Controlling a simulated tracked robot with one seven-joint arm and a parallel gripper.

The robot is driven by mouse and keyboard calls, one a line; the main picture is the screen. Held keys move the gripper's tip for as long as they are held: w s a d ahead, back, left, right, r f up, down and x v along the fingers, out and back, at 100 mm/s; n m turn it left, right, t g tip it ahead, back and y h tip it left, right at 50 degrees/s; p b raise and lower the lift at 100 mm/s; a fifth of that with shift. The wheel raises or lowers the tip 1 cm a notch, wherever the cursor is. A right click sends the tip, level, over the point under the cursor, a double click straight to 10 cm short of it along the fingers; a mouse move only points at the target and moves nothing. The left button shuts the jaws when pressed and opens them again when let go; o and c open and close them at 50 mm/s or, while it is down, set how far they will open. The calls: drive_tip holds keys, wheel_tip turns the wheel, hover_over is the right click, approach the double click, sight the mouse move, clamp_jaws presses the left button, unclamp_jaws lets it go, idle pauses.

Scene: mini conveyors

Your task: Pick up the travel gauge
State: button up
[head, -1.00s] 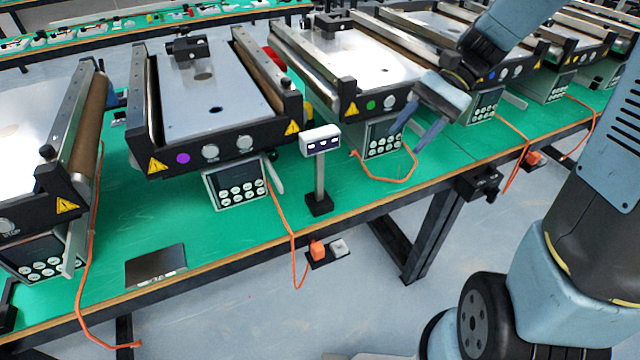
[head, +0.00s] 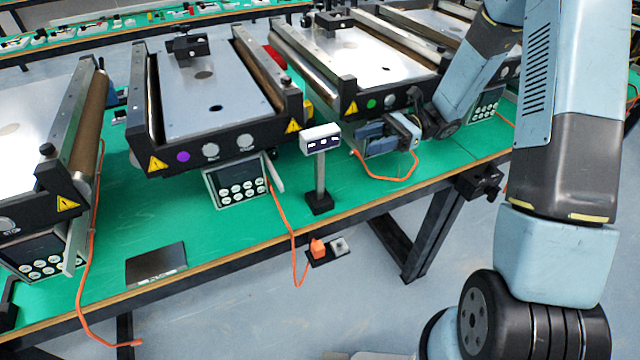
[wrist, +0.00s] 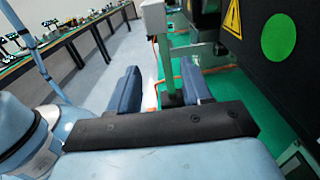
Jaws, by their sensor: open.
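A small white box with a dark front and several small displays stands on a grey post with a black foot; I take it as the travel gauge (head: 320,139). It stands upright near the table's front edge. My gripper (head: 360,138) is open and empty, to the right of the gauge, with its fingers pointing left towards it. In the wrist view the gauge (wrist: 153,18) is ahead, its post between the directions of the two blue fingers (wrist: 160,68). The fingers look apart from the post.
A conveyor (head: 215,105) with a keypad box (head: 237,188) stands left of the gauge. Another conveyor (head: 365,60) is behind my gripper. Orange cables (head: 285,215) run over the green table (head: 345,205). A black plate (head: 155,264) lies at the left front.

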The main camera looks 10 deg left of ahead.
approach(319, 152)
drive_tip(key=a, duration=0.1)
drive_tip(key=a+f, duration=0.2)
drive_tip(key=shift+s+a+f, duration=0.15)
drive_tip(key=shift+s+a, duration=0.15)
drive_tip(key=shift+a, duration=0.05)
drive_tip(key=shift+w+x, duration=0.1)
drive_tip(key=shift+x, duration=1.25)
drive_tip(key=shift+w+x, duration=0.15)
drive_tip(key=shift+x, duration=1.25)
drive_tip(key=shift+a, duration=0.15)
clamp_jaws()
